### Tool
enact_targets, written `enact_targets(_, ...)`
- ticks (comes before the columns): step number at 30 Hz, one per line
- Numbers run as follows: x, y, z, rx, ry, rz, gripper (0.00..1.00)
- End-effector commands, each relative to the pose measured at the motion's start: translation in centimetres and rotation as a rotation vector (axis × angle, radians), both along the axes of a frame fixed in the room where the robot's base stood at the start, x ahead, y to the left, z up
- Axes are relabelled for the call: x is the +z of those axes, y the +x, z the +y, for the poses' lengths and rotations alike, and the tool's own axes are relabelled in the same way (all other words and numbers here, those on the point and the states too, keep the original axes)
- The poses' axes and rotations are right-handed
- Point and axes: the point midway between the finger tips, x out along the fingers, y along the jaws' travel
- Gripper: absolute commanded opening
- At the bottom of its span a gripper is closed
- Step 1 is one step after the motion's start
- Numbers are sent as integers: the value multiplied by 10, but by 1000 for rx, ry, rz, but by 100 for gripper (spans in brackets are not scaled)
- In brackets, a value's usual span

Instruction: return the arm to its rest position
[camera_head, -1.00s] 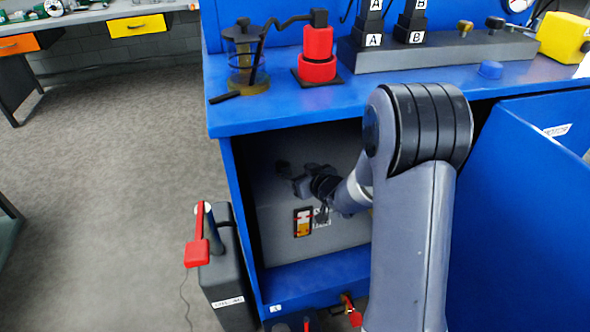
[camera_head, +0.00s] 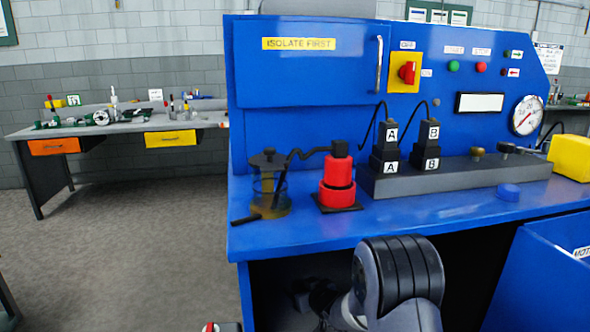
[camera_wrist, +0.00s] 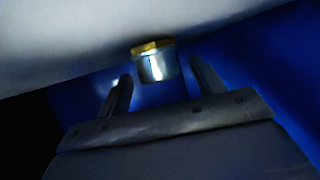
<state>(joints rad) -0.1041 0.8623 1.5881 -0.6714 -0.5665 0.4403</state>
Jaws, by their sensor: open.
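My gripper (camera_wrist: 161,75) is open, with two dark fingers apart in the wrist view. A silver cylindrical fitting with a yellow rim (camera_wrist: 155,64) shows between and beyond the fingertips, below a pale grey surface; I cannot tell whether the fingers touch it. In the head view my arm reaches into the dark opening under the blue bench (camera_head: 390,222). The gripper end there is dim and mostly hidden in shadow.
An open blue door (camera_head: 545,275) stands at the right of the opening. Floor at left (camera_head: 130,240) is clear.

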Motion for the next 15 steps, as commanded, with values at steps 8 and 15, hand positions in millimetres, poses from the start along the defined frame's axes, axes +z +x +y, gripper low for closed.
enact_targets(8,2,12,6,-1,0,0,64)
enact_targets(15,2,12,6,0,0,0,64)
